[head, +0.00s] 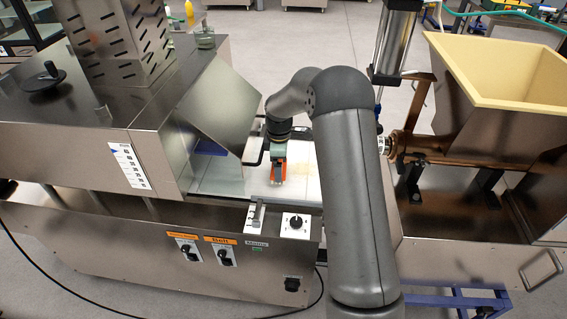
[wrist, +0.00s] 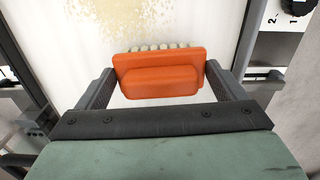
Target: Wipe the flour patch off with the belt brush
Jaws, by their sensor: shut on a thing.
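The belt brush (wrist: 160,75) is an orange block with pale bristles along its far edge, seen in the wrist view. My gripper (wrist: 161,84) is shut on it, one finger at each end. In the head view the orange brush (head: 279,171) shows below my gripper (head: 278,160), over the white belt (head: 235,184). The flour patch (wrist: 130,18) is a speckled, pale yellow area on the belt, just beyond the bristles at the top of the wrist view. In the head view the flour patch (head: 299,170) is faint and partly hidden by my arm. I cannot tell whether the bristles touch the belt.
A steel machine with a slanted hood (head: 218,105) stands left of the belt. A panel with a dial (head: 295,222) lies along the belt's near edge. A cream hopper (head: 505,75) stands at right. A dark rail (wrist: 28,80) runs beside the belt.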

